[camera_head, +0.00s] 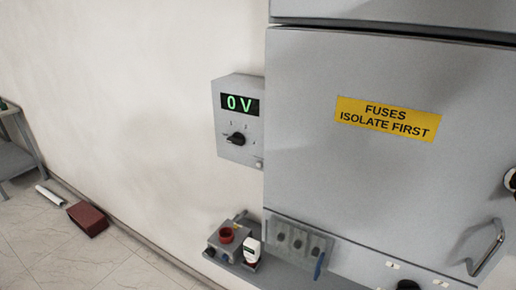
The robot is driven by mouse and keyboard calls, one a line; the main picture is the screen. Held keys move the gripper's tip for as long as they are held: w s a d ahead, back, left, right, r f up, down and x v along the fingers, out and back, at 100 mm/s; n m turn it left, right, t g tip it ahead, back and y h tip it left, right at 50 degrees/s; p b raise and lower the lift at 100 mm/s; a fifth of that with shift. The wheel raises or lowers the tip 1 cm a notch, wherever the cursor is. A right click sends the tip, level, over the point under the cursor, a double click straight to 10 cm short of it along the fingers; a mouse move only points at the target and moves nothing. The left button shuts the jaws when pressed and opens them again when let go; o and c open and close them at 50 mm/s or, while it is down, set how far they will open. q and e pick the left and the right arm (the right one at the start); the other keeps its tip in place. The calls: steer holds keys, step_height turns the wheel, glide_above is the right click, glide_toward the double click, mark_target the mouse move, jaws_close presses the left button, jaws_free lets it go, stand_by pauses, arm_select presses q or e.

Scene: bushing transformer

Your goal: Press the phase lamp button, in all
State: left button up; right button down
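I see no part labelled as a phase lamp button. A grey wall meter box (219,110) shows "0 V" in green on its display (239,104). A black rotary knob (237,139) sits below the display, and a small pale button-like part (259,163) is at the box's lower right corner. A grey panel (290,225) with three dark round parts in a row is low on the cabinet front. A black round part (408,285) and small white labels (392,265) show at the bottom edge, partly cut off. Neither gripper is in view.
A grey cabinet (390,180) with a yellow "FUSES ISOLATE FIRST" sign (388,119) and a metal handle (486,247) fills the right. A low shelf holds a grey box with a red part (227,235) and a white item (252,248). A dark red block (87,218) lies on the floor.

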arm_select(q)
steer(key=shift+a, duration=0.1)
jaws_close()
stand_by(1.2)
